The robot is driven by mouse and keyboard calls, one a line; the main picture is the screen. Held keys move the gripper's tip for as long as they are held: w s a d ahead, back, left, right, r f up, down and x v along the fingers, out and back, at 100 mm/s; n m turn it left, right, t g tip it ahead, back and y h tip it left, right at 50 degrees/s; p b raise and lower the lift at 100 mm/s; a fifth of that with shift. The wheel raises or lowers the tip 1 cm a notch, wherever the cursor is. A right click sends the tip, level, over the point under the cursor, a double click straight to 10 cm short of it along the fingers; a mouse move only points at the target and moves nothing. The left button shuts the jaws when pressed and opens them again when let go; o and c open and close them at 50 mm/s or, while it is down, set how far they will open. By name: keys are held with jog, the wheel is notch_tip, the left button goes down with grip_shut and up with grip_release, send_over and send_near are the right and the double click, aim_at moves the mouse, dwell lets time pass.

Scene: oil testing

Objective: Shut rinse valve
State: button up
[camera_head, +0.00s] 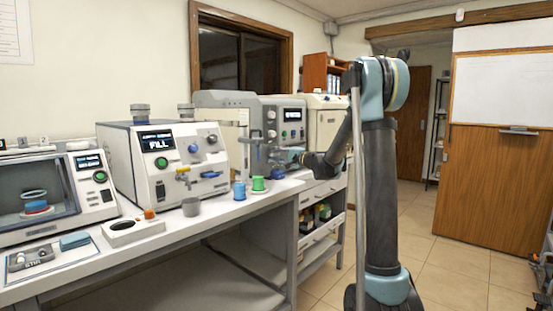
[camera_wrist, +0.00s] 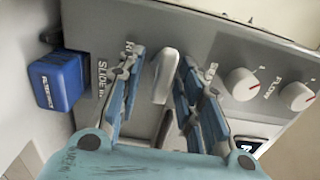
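The rinse valve handle (camera_wrist: 163,76) is a pale grey lever on the grey machine's front panel. Letters of a label show on both sides of it, partly hidden by my fingers. My gripper (camera_wrist: 160,60) is open, with one blue-grey finger on each side of the lever. A gap shows between the lever and each finger, so I see no grip. In the head view my gripper (camera_head: 280,158) is at the front of the grey machine (camera_head: 238,99), and the lever there is too small or hidden to make out.
A blue block (camera_wrist: 58,80) sticks out left of my fingers, and flow knobs (camera_wrist: 241,84) are on the right. The fill machine (camera_head: 128,155) stands to the left on the bench.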

jog(key=v, duration=1.1)
jog(key=shift+s+d, duration=0.25)
jog(key=shift+d, duration=0.1)
jog(key=shift+f, duration=0.1)
jog(key=s+d+f+n+g+h, duration=0.1)
jog(key=s+f+n+g+h, duration=0.3)
jog(key=s, duration=0.8)
jog(key=s+d+f+n+g+h, duration=0.1)
jog(key=s+f, duration=0.5)
jog(key=s, duration=0.5)
jog(key=s+d+f+n+g+h, duration=0.1)
jog(key=s+d+f+h, duration=0.2)
jog(key=s+d+f, duration=0.2)
jog(key=s+d+f+n+g+h, duration=0.1)
jog(key=s+d+f+h, duration=0.2)
jog(key=s+d+f, duration=0.3)
jog(key=s+d+f+n+g+h, duration=0.1)
jog(key=s+d+f+h, duration=0.2)
jog(key=s, duration=0.9)
notch_tip(320, 180, down, 2)
jog(key=shift+s+d+f+g, duration=0.15)
jog(key=shift+s+d+g, duration=0.2)
jog(key=shift+d, duration=0.8)
